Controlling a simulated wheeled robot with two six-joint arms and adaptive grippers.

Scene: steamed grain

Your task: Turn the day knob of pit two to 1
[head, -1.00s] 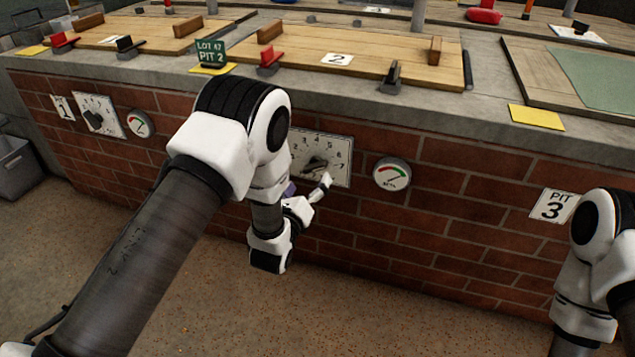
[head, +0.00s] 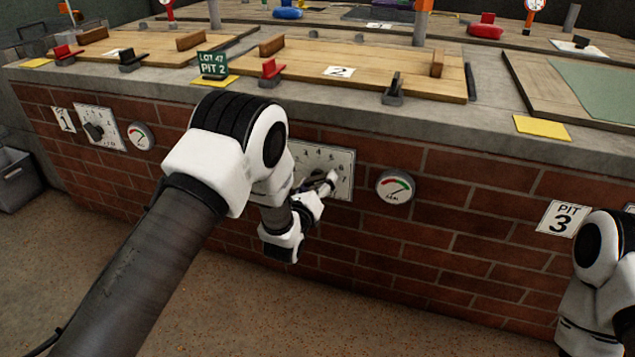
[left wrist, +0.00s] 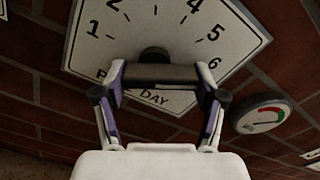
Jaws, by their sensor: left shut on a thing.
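The pit two day dial is a white plate (head: 340,163) on the brick wall, with numbers around a dark knob. In the left wrist view the plate (left wrist: 90,50) shows numbers such as 1, 2, 4, 5 and 6, and the word DAY. My left gripper (head: 326,182) is at the knob, mostly covering it in the head view. In the left wrist view my left gripper (left wrist: 160,76) is shut on the dark bar-shaped knob (left wrist: 155,73), one finger at each end. I cannot tell which number the knob points to. My right gripper is out of view.
A round gauge (head: 395,187) is right of the dial. The pit one dial (head: 97,127) is at the left, and a Pit 3 sign (head: 560,217) is at the right. Wooden lids and small levers are on the concrete ledge (head: 440,112) above. The floor in front is clear.

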